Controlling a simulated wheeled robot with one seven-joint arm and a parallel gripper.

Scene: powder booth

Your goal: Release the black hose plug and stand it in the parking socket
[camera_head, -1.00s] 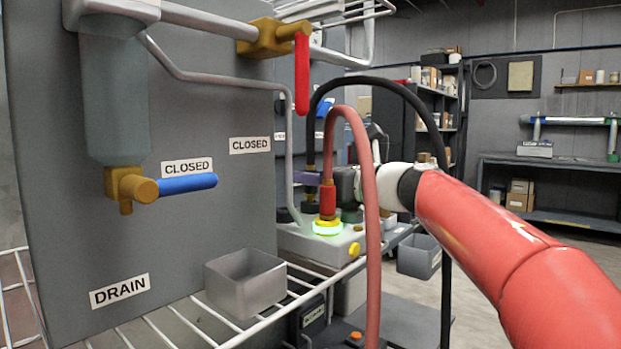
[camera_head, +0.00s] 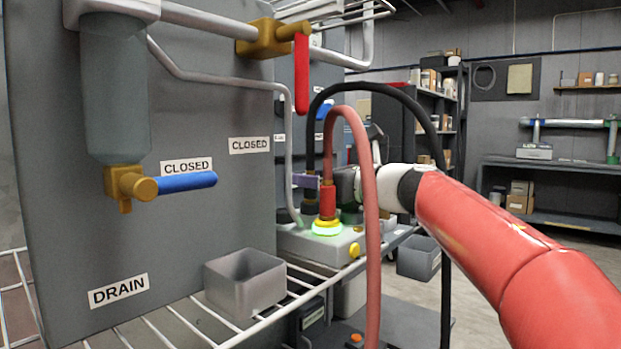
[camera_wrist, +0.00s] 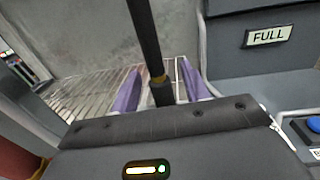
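The black hose plug (camera_head: 310,207) is upright at the top of the pale socket box (camera_head: 345,240), left of the red plug. Its lower end is partly hidden, so I cannot tell how it is seated. The black hose (camera_head: 395,88) arches up from it. In the wrist view the plug (camera_wrist: 162,96) with its brass collar stands between my gripper's purple fingers (camera_wrist: 159,88), with a gap showing on each side. My gripper (camera_head: 306,181) is open around the plug. I cannot make out which socket is the parking socket.
The red plug (camera_head: 327,203) stands in a yellow, green-lit socket (camera_head: 327,228), close beside my gripper. Its red hose (camera_head: 373,240) hangs in front of my wrist. A grey bin (camera_head: 245,283) sits on the wire shelf at left. A thin pipe (camera_head: 289,150) descends near the plug.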

